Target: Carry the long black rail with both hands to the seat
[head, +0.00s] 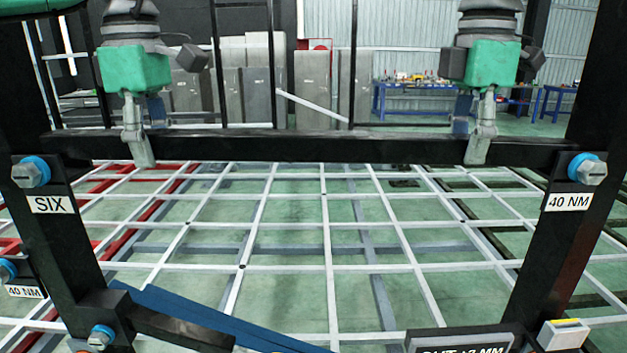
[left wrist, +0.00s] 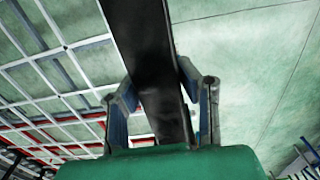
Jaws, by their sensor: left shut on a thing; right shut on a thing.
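The long black rail (head: 310,149) lies level across the head view. My left gripper (head: 142,147) is shut on it near its left end, and my right gripper (head: 478,147) is shut on it near its right end. In the left wrist view the rail (left wrist: 145,55) runs between the two fingers of my left gripper (left wrist: 156,80). Two black uprights stand at the sides, the left one (head: 52,235) labelled SIX and the right one (head: 548,260) labelled 40 NM. The rail's ends appear close to them; I cannot tell whether they touch. I cannot tell which part is the seat.
Bolts with blue rings sit on the left upright (head: 31,172) and the right upright (head: 587,168). A dark blue bar (head: 205,318) and a labelled panel (head: 462,340) are in front. A white grid (head: 328,267) covers the green floor. Blue workbenches (head: 415,98) stand behind.

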